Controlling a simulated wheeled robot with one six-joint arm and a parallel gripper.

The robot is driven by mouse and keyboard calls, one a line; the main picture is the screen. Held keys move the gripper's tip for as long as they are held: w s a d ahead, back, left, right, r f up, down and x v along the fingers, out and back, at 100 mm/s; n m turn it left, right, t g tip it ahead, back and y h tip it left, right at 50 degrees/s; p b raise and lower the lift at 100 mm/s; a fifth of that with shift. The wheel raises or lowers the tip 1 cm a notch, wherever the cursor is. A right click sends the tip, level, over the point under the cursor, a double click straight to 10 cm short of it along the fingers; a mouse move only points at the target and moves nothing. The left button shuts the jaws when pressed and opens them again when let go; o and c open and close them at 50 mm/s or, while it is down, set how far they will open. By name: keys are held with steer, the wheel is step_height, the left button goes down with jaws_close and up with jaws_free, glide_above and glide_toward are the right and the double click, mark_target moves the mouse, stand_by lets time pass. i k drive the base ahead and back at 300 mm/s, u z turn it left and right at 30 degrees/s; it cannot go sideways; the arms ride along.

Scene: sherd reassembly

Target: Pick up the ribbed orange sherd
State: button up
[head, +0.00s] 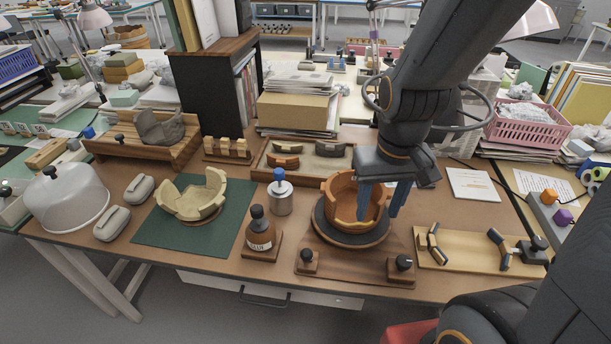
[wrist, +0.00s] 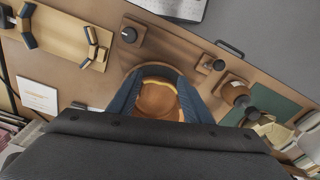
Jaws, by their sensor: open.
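Two small curved orange-brown sherds lie in a shallow wooden tray (head: 308,177) behind the turntable: the rear sherd (head: 284,148) and the front sherd (head: 285,162). They are too small for me to tell which is ribbed. A darker curved piece (head: 330,149) lies in the tray's right part. My gripper (head: 379,212) is open, pointing down at the orange broken vessel (head: 341,190) on a round dark turntable (head: 328,232). In the wrist view its blue fingers (wrist: 157,100) stand apart with the vessel (wrist: 160,101) between and below them. I cannot tell whether they touch it.
A glue bottle (head: 261,236) and a blue-topped canister (head: 281,196) stand left of the turntable. A cream broken bowl (head: 194,196) sits on a green mat (head: 160,231). A wooden board with jointed clamps (head: 464,252) lies right.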

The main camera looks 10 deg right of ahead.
mark_target(289, 163)
steer(key=k, duration=1.2)
steer(key=u, duration=0.8)
steer(key=i, duration=1.85)
steer(key=z, duration=0.9)
